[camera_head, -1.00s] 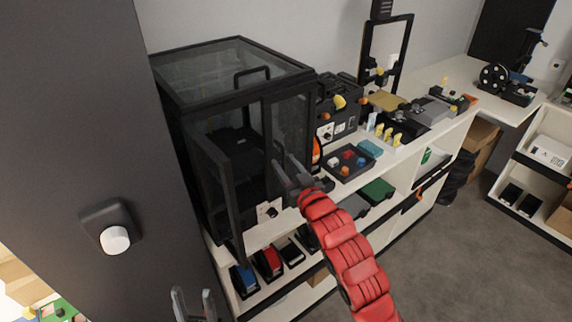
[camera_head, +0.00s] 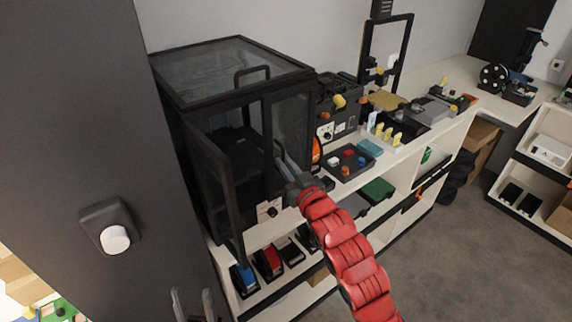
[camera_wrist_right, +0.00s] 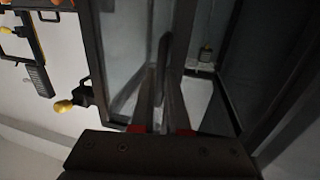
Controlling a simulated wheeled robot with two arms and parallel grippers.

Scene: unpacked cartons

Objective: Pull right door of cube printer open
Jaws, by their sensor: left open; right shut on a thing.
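The cube printer (camera_head: 160,75) is a black-framed box with clear panels on the white counter. Its left door (camera_head: 213,185) stands swung outward. Its right door (camera_head: 291,120) is a framed clear panel that looks shut or nearly so. My right gripper (camera_head: 281,152) is at that door's inner edge, shut on the dark door handle, which is mostly hidden by the fingers. In the right wrist view the two fingers (camera_wrist_right: 164,100) close around a dark bar beside the door's panel. My left gripper (camera_head: 193,300) is open and empty at the bottom, apart from the printer.
A black tray with coloured knobs (camera_head: 352,160) and a dark machine (camera_head: 338,108) stand right of the printer. Several small cartridges (camera_head: 268,260) sit on the shelf below. A dark wall panel with a white knob (camera_head: 115,238) is at left. Floor at right is clear.

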